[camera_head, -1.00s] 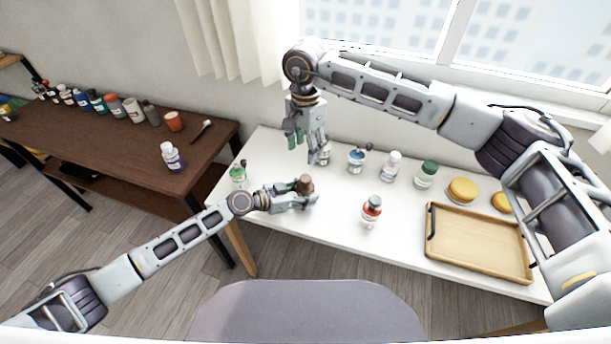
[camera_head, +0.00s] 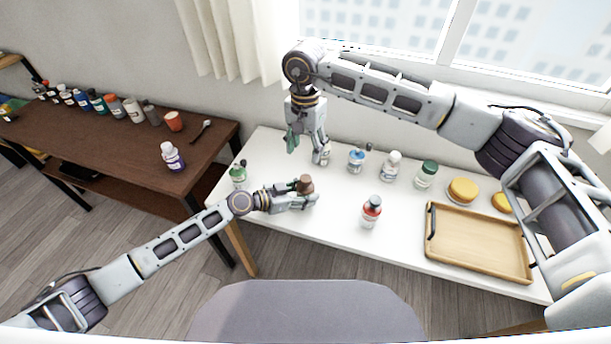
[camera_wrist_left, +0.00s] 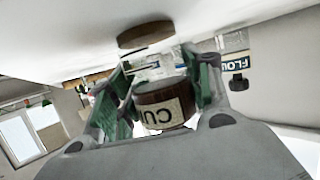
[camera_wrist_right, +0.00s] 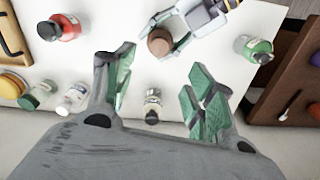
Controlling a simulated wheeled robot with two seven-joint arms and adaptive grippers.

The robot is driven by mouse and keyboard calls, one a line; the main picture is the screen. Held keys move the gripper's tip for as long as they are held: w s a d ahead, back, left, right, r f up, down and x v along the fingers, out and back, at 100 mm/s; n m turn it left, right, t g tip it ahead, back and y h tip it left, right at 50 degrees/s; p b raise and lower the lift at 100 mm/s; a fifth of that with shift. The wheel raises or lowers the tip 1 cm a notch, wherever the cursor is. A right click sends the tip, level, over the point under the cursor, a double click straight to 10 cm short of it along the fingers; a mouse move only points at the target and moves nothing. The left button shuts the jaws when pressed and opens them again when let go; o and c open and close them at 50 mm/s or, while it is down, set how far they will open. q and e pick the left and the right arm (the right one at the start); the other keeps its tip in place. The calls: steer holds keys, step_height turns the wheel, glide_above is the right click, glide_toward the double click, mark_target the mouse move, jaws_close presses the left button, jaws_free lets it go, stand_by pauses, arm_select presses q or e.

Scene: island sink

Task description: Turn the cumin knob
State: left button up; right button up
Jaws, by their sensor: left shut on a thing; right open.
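The cumin jar has a brown top (camera_head: 306,182) and stands at the near left part of the white table. In the left wrist view its brown body (camera_wrist_left: 163,96) carries a pale label that begins "CU". My left gripper (camera_head: 306,194) is shut around the jar from the left side, low over the table. The brown top also shows between its fingers in the right wrist view (camera_wrist_right: 160,43). My right gripper (camera_head: 306,147) is open and empty, pointing down behind and above the cumin jar. Its fingers partly cover a small dark-capped jar (camera_wrist_right: 152,106) in the head view.
Blue (camera_head: 356,159), white (camera_head: 391,166) and green-capped (camera_head: 425,174) jars stand behind. A wooden tray (camera_head: 480,274) lies at right. The table's front middle is clear.

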mark_target(305, 177)
steer(key=shift+f, duration=6)
steer(key=c, duration=1.1)
steer(key=shift+o, duration=0.2)
steer(key=shift+m, duration=0.6)
steer(key=m, duration=1.1)
steer(key=shift+m, duration=0.3)
steer(key=m, duration=0.4)
steer(key=shift+m, duration=2.5)
